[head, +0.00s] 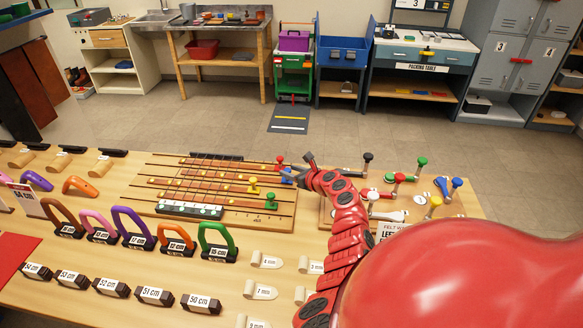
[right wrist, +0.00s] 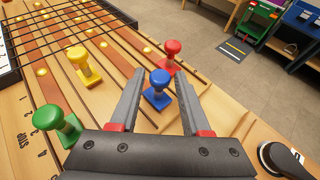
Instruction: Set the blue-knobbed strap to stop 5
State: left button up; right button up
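The blue-knobbed strap's knob (head: 287,176) is at the right end of the wooden strap board (head: 163,208). In the right wrist view the blue knob (right wrist: 159,79) stands upright on its small blue base. My right gripper (right wrist: 160,88) is open, with one finger on each side of the blue knob; I cannot tell whether they touch it. In the head view the right gripper (head: 299,168) partly hides the knob. My left gripper is not in view.
Red (right wrist: 172,50), yellow (right wrist: 78,58) and green (right wrist: 50,120) knobs stand on neighbouring straps, the red one close by. Thin dark bars cross the straps at the left. A second board with levers (head: 420,205) lies to the right. Coloured arches (head: 217,232) stand in front.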

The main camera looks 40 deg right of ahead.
jog(key=shift+s, duration=0.1)
jog(key=shift+s+d+r, duration=0.1)
jog(key=shift+s, duration=0.45)
jog(key=v, duration=1.6)
jog(key=shift+r, duration=0.1)
